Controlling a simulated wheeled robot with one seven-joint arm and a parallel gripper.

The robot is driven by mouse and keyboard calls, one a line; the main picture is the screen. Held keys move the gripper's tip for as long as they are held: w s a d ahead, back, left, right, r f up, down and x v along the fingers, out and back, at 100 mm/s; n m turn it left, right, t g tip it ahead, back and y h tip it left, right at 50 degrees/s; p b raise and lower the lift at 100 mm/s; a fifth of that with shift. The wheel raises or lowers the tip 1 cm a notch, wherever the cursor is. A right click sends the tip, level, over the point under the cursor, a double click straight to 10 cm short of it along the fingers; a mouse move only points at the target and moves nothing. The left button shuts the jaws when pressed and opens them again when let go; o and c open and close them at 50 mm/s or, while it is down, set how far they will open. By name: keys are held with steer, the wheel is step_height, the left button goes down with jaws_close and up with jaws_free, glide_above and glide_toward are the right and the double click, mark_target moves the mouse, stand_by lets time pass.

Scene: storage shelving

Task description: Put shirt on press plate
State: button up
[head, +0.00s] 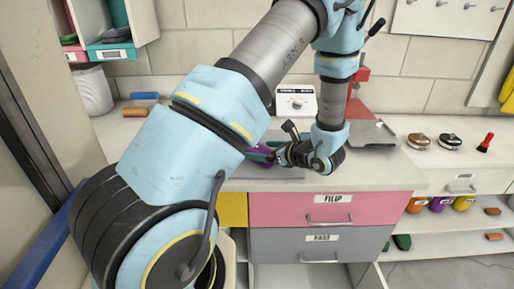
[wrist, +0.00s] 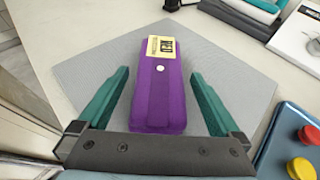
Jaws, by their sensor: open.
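A folded purple shirt (wrist: 157,95) with a yellow size label and a white button lies on a flat grey square mat (wrist: 90,60) on the counter. Its purple edge also shows in the head view (head: 262,156), partly hidden by my arm. My gripper (wrist: 160,76) is open, with one teal finger on each side of the shirt and visible gaps on both sides. In the head view my gripper (head: 268,154) is low over the counter. A red press (head: 359,76) with a grey plate stands behind my wrist; I cannot tell which surface is the press plate.
A panel with red and yellow buttons (wrist: 302,168) is right of the mat. A folded stack (wrist: 243,10) lies beyond it. A white dial box (head: 296,101) stands by the wall. Pink (head: 283,209) and grey drawers are below the counter. Round-topped items (head: 419,141) sit at right.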

steer(key=shift+p+x, duration=0.4)
steer(key=shift+x, duration=1.1)
steer(key=shift+c, duration=0.2)
steer(key=c, duration=1.5)
steer(key=shift+r, duration=0.1)
